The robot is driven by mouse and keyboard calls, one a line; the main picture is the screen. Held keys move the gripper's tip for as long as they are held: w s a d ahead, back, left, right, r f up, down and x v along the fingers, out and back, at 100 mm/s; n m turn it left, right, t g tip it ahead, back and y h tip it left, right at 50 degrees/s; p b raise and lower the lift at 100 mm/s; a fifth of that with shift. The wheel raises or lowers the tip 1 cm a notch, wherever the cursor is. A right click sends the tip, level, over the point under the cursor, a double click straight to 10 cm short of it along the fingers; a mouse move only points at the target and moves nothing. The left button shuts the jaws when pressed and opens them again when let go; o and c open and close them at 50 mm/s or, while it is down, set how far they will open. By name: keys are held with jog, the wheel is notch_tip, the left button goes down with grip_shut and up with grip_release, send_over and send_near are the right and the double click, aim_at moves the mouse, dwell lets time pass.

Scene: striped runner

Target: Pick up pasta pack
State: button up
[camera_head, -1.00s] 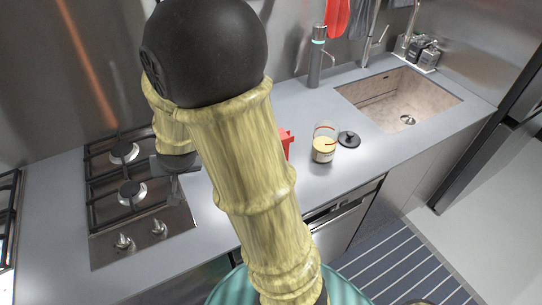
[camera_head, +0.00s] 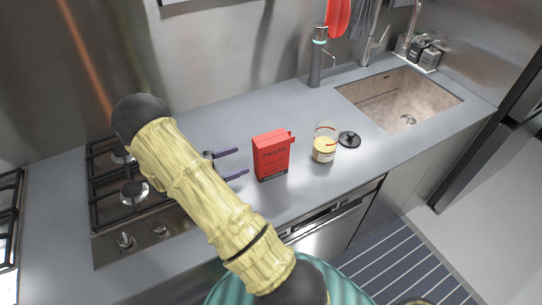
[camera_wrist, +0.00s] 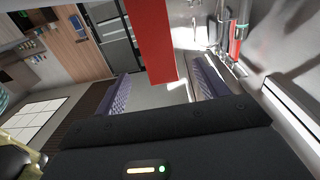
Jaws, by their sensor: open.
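The pasta pack (camera_head: 273,156) is a red upright box with a dark strip at its base, standing on the grey counter. My gripper (camera_head: 238,163) is open and empty, just left of the pack, with its two purple fingers pointing right toward it. In the wrist view the red pack (camera_wrist: 150,40) shows ahead, across the gap between the two fingers (camera_wrist: 162,80). The fingers look apart from the pack; the exact gap is hard to tell.
A glass jar with yellowish contents (camera_head: 324,146) stands close to the right of the pack, with a dark round lid (camera_head: 349,139) beside it. The gas hob (camera_head: 135,196) lies left, under my arm. A tall tap (camera_head: 316,62) and the sink (camera_head: 398,98) are behind and right.

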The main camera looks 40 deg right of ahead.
aim_at(255, 154)
jog(key=shift+s+d+r+p, duration=0.2)
jog(key=shift+d+p, duration=0.1)
jog(key=shift+d, duration=0.25)
jog(key=p+x, duration=0.2)
jog(key=x, duration=0.3)
jog(key=shift+d, duration=0.15)
jog(key=shift+s+d+f, duration=0.1)
jog(key=shift+d+f, duration=0.1)
jog(key=shift+s+d+r+p, duration=0.15)
jog(key=shift+d+p, duration=0.15)
jog(key=shift+d, duration=0.1)
jog(key=p+x, duration=0.2)
jog(key=x, duration=0.1)
jog(key=shift+s+d, duration=0.15)
jog(key=shift+d, duration=0.5)
